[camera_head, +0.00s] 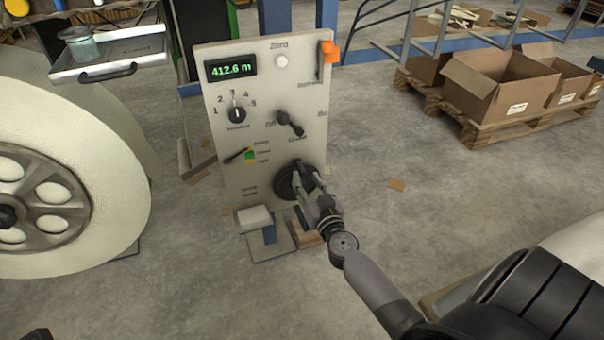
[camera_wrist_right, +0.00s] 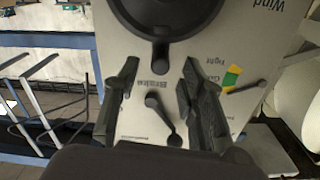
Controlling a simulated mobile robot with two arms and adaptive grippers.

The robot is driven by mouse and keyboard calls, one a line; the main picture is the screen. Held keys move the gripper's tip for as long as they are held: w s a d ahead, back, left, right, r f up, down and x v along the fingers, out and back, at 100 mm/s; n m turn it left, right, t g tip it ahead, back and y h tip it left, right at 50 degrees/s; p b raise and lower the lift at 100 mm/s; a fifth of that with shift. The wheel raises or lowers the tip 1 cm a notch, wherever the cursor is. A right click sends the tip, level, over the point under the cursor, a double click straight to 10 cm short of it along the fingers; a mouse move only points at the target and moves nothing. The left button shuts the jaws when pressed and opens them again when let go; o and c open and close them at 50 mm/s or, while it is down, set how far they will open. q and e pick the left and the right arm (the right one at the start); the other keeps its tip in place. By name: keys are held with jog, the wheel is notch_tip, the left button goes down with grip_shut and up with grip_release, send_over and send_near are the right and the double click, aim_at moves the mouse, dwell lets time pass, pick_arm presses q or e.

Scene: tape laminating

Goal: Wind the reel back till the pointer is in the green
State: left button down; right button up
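The control panel (camera_head: 222,135) stands upright in the middle of the head view, with a display reading 412.6 m. Its large black winding knob (camera_head: 284,183) is low on the right; in the right wrist view the knob (camera_wrist_right: 180,22) is upside down at the top. My right gripper (camera_head: 303,178) is at the knob. In the wrist view its fingers (camera_wrist_right: 160,68) are apart, with the knob's grip bar between the tips and gaps beside it. The gauge pointer (camera_wrist_right: 247,88) lies beside the green and yellow patch (camera_wrist_right: 231,76), seemingly off the green. The large cream reel (camera_head: 105,215) is at left.
A selector (camera_head: 237,114), a dark lever (camera_head: 289,123) and an orange handle (camera_head: 329,50) are on the panel. A pale pedal (camera_head: 255,218) is at its foot. Cardboard boxes (camera_head: 497,85) stand on a pallet at right. The floor (camera_head: 430,210) between is mostly clear.

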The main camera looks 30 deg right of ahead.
aim_at(304, 175)
jog(key=shift+b+x, duration=0.3)
jog(key=shift+x, duration=1.9)
jog(key=shift+c, duration=0.2)
jog(key=shift+a, duration=0.1)
grip_shut()
